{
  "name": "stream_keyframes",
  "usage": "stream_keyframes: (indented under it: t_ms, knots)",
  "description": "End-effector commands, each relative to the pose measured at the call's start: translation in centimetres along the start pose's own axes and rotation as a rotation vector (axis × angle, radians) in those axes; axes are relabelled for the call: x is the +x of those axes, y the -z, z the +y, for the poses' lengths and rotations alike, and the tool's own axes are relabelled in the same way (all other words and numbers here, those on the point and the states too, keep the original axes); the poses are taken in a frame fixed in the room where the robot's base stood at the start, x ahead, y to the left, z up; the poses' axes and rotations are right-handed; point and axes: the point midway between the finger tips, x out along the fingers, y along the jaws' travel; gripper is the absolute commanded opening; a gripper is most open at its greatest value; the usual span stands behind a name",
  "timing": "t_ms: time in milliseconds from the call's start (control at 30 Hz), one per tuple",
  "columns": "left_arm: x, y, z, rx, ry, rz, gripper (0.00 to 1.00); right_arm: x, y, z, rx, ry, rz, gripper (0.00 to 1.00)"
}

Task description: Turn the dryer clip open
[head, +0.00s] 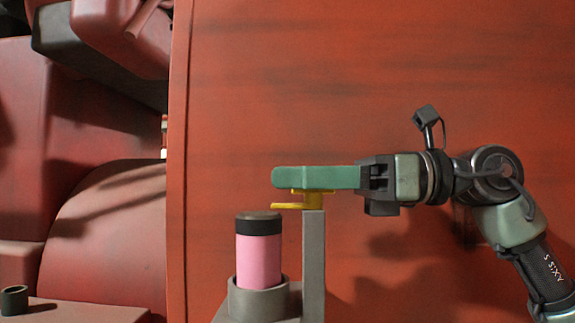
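A pink cylinder with a black cap, which looks like the dryer (258,258), stands upright in a round grey holder. Beside it on the right rises a grey post (313,260). A yellow clip (310,201) sits on top of the post, and its lower arm reaches left toward the dryer's cap. A long green bar (315,178) lies level above the clip, close to or touching it. How far the jaws are closed is not clear. My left gripper is out of view.
A large red panel (440,70) stands behind. Red engine-like shapes (105,230) fill the left side. A small dark cup (14,300) sits on a ledge at the lower left. The space in front of the panel above the bar looks clear.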

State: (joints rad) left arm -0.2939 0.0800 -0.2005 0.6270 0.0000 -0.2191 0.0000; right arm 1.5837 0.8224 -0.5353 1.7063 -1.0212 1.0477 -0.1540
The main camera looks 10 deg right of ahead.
Motion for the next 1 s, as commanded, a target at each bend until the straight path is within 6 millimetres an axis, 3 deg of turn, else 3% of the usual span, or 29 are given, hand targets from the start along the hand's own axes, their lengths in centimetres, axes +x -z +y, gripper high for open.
stream_keyframes:
  t_ms: [133,400,533,767,1000]
  knots:
    - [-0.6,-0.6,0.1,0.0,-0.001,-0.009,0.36,1.1,-0.1,0.0,-0.001,0.0,0.0,0.3]
    - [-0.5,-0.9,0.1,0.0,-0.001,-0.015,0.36,1.2,0.1,0.0,-0.001,0.0,-0.001,0.3]
    - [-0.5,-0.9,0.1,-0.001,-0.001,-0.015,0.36,1.2,0.0,0.0,-0.001,0.0,-0.001,0.0]
    - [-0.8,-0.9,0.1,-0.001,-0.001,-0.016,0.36,1.3,-0.1,0.0,0.002,-0.023,0.0,0.0]
    - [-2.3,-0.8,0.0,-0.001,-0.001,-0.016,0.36,1.3,-0.3,0.6,0.005,-0.229,0.0,0.0]
